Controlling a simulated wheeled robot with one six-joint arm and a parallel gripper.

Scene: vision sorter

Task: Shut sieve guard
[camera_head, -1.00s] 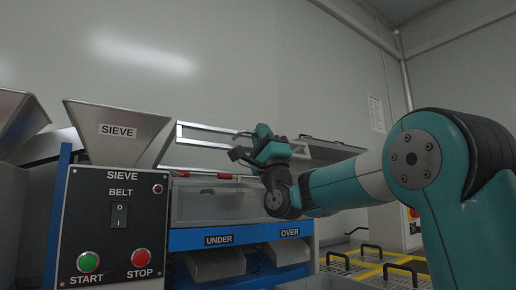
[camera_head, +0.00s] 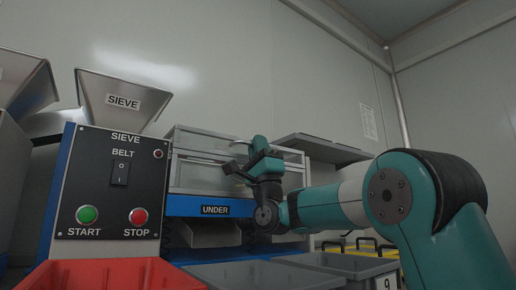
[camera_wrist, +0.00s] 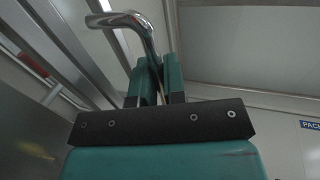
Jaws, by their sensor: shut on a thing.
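The sieve guard (camera_head: 205,140) is a clear cover with a grey metal frame on the blue sieve machine (camera_head: 180,205). It sits low, over or close to the sieve's top; I cannot tell whether a gap is left at its lower edge. My gripper (camera_head: 243,165) is at the guard's front right. In the wrist view my gripper (camera_wrist: 155,80) is shut on the guard's bent metal handle (camera_wrist: 128,20), which rises between the two teal fingers. The fingers hide part of the handle and, in the head view, part of the guard's front.
The control panel (camera_head: 110,185) with START and STOP buttons stands left of the sieve, below a hopper (camera_head: 120,100). A red bin (camera_head: 110,275) and grey bins (camera_head: 265,275) fill the front. A grey shelf (camera_head: 320,147) is at the right behind my arm.

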